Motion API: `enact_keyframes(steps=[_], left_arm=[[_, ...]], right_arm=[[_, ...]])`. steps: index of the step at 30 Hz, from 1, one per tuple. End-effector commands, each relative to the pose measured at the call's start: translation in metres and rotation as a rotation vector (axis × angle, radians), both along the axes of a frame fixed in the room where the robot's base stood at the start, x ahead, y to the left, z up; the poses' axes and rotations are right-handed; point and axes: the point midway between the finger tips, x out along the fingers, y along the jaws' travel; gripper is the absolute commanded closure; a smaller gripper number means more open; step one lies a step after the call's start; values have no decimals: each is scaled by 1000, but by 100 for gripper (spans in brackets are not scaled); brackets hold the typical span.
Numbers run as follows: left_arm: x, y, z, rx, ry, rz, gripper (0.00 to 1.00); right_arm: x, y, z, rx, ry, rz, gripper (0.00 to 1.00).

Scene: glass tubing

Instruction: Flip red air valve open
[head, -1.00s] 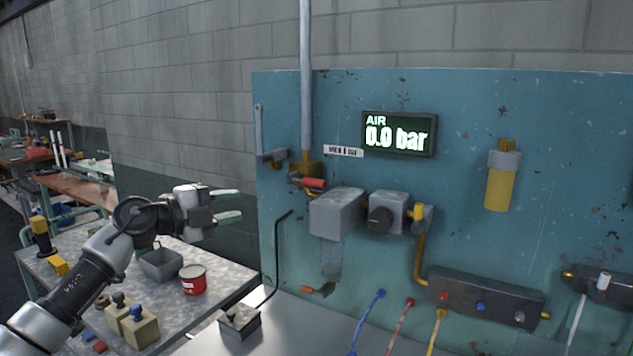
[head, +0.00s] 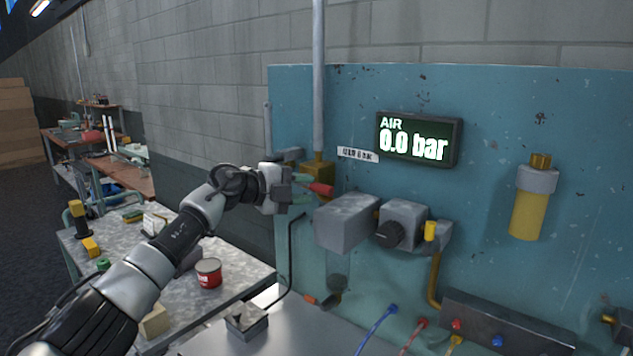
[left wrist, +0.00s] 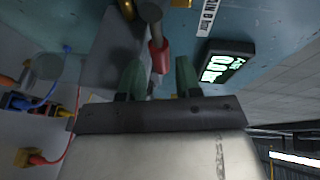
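The red-handled air valve (head: 320,188) sits on a brass fitting below the grey vertical pipe on the teal panel. Its red grip also shows in the left wrist view (left wrist: 160,56). My left gripper (head: 306,188) is at the handle's left side in the head view. In the left wrist view its two green fingers (left wrist: 159,70) stand apart, with the red grip in line with the gap near their tips. Whether a finger touches it I cannot tell. The AIR display (head: 418,138) reads 0.0 bar. My right gripper is not in view.
A grey box (head: 346,221) and a regulator with a black knob (head: 402,225) stick out just right of the valve. A yellow cylinder (head: 531,198) hangs farther right. A metal table with a red can (head: 208,273) stands below my left arm.

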Motion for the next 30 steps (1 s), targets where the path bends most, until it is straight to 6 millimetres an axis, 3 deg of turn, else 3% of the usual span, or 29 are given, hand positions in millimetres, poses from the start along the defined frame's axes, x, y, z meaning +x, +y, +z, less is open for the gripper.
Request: enact_keyframes(steps=[1, 9, 19, 26, 30], left_arm=[[4, -9, 1, -2, 4, -1, 66], [15, -26, -5, -1, 0, 0, 66], [16, -27, -6, 0, 0, 0, 66], [16, -27, -6, 0, 0, 0, 100], [16, -27, -6, 0, 0, 0, 100]], right_arm=[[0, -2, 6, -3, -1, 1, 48], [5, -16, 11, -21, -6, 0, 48], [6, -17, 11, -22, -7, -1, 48], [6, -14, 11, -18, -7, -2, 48], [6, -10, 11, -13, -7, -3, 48]])
